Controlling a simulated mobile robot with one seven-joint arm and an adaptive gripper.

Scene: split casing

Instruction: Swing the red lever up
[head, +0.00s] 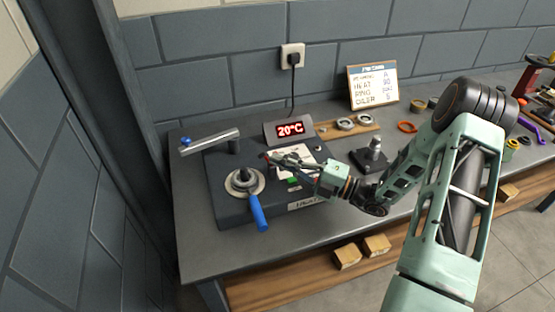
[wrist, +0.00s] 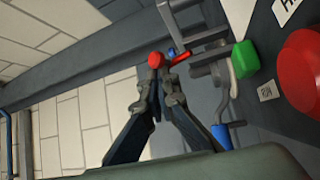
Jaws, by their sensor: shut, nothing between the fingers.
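The red lever's round knob (wrist: 156,60) shows in the wrist view just beyond my fingertips; a short red piece beside it may be part of the same lever. My gripper (wrist: 157,92) is shut and empty, its tips pointing at the knob. I cannot tell whether they touch it. In the head view my gripper (head: 274,158) is low over the dark heater casing (head: 236,208), below the display. It hides most of the lever there, so the lever's angle is unclear.
A blue-handled lever (head: 257,212) stands at the casing's front left. A grey bar with a blue knob (head: 186,141) reaches out at the back left. The display (head: 290,129) reads 20°C. A green button (wrist: 244,59) and a red button (wrist: 302,70) are close to my gripper.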

